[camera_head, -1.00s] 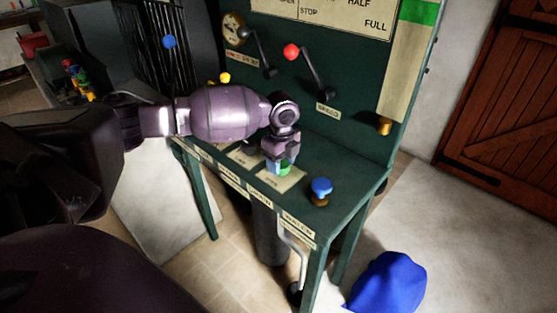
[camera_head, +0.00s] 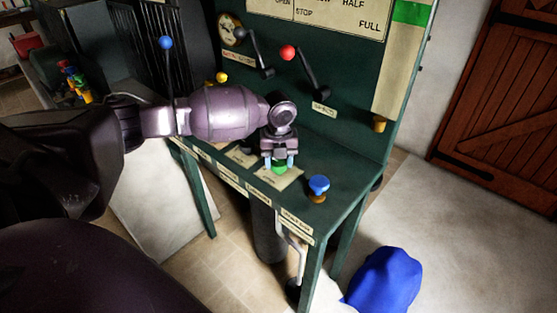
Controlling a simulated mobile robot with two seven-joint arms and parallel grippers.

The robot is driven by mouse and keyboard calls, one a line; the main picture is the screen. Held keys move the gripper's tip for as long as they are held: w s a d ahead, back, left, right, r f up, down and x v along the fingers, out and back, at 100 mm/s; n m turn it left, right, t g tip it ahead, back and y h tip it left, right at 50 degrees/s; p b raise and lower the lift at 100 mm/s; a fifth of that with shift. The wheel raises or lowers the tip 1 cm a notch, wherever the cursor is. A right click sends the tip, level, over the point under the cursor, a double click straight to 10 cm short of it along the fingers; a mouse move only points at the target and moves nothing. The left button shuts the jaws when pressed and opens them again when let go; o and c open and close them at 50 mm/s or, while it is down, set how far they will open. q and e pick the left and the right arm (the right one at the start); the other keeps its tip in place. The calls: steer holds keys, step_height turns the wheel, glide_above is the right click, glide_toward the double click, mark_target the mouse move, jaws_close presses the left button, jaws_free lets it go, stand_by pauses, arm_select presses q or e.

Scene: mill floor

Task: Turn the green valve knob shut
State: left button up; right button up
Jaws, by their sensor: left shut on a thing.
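The green valve knob (camera_head: 279,169) sits on the flat top of the dark green control bench, over a pale label plate. My left gripper (camera_head: 279,161) points down at it from above, with its two light blue fingertips on either side of the knob. The gripper is shut on the knob and hides its upper part. My right gripper is not in view.
A blue knob (camera_head: 319,187) stands on the bench to the right. On the upright panel are a red-tipped lever (camera_head: 300,66) and a black crank lever (camera_head: 258,52). A blue sack (camera_head: 385,281) lies on the floor at the lower right.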

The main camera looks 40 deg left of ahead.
mark_target(279, 162)
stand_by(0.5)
arm_select(q)
steer(key=o, duration=0.9)
steer(key=shift+r, duration=0.1)
steer(key=shift+r, duration=0.3)
step_height(279, 162, up, 10)
steer(key=shift+p, duration=0.9)
